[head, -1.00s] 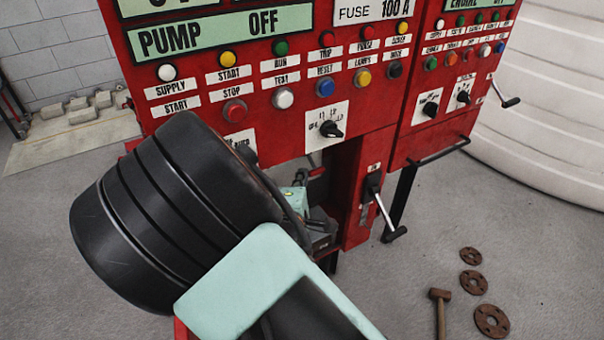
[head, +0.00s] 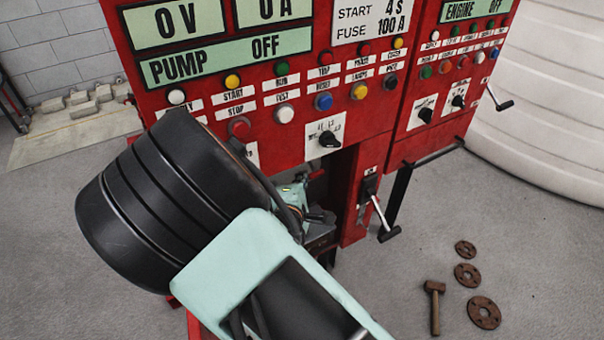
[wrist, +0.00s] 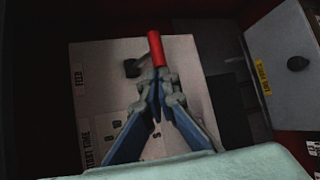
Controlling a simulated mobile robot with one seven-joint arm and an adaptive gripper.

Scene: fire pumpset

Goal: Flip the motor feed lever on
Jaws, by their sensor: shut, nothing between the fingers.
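The motor feed lever has a red handle (wrist: 156,48) and stands out from a pale plate (wrist: 95,55) marked FEED and START TIME in the wrist view. A dark pivot or knob (wrist: 132,68) sits just left of the handle's base. My gripper (wrist: 160,78) is shut and empty, its fingertips at the lower end of the red handle. I cannot tell whether they touch it. In the head view my gripper (head: 298,195) is partly hidden by my arm, inside the dark opening under the red panel.
The red cabinet (head: 372,120) carries buttons, dials and a PUMP OFF display. A hammer (head: 434,305) and rusty discs (head: 467,274) lie on the floor. A white tank (head: 545,110) stands right.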

